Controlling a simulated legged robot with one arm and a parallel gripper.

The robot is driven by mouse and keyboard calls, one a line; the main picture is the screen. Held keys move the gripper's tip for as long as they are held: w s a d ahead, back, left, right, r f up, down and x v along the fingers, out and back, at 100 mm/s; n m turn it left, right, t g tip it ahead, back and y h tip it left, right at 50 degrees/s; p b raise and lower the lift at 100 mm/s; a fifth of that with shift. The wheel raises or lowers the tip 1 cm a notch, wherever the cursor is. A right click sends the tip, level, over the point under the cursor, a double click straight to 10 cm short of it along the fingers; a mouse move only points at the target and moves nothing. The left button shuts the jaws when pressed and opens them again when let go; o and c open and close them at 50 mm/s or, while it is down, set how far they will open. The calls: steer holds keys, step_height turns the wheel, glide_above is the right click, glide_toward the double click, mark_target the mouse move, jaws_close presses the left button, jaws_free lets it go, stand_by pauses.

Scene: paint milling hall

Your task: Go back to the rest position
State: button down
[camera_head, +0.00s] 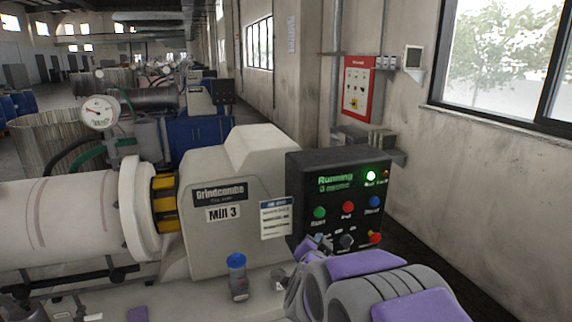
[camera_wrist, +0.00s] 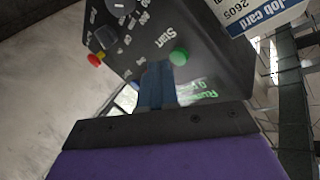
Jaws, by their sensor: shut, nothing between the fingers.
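My arm reaches in from the bottom right of the head view. My gripper (camera_head: 322,243) is in front of the lower left of a black control box (camera_head: 298,188). In the wrist view my gripper (camera_wrist: 158,82) is shut and empty, its fingers pointing at the box face (camera_wrist: 145,30), which appears upside down. The green Start button (camera_wrist: 179,57) lies just beside the fingertips, and I cannot tell whether they touch the box. In the head view the display reads "Running" and a green lamp (camera_head: 371,176) is lit.
The box is beside Mill 3 (camera_head: 222,240), with its white drum (camera_head: 60,222) at left. A blue-capped bottle (camera_head: 238,278) stands on the surface in front. A job card (camera_wrist: 265,18) is near the box. A wall with a red board (camera_head: 357,88) stands at right.

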steer(key=s+a+f+n+g+y, duration=0.2)
steer(key=s+n+g+y, duration=0.15)
steer(key=s, duration=0.55)
steer(key=s+a+f+n+g+y, duration=0.2)
steer(key=s+n+g, duration=0.15)
steer(key=s, duration=0.55)
steer(key=s+d+g, duration=0.2)
steer(key=s+g, duration=0.1)
steer(key=s, duration=0.7)
steer(key=s+d+f+n+g+h, duration=0.1)
steer(key=s+d+g, duration=0.2)
steer(key=s, duration=0.7)
steer(key=s+d+n+g+h, duration=0.1)
steer(key=s+d+g, duration=0.2)
steer(key=s, duration=0.7)
steer(key=shift+s+d+f+g, duration=0.2)
steer(key=shift+f+g, duration=0.1)
steer(key=shift+g, duration=0.2)
steer(key=shift+a, duration=0.1)
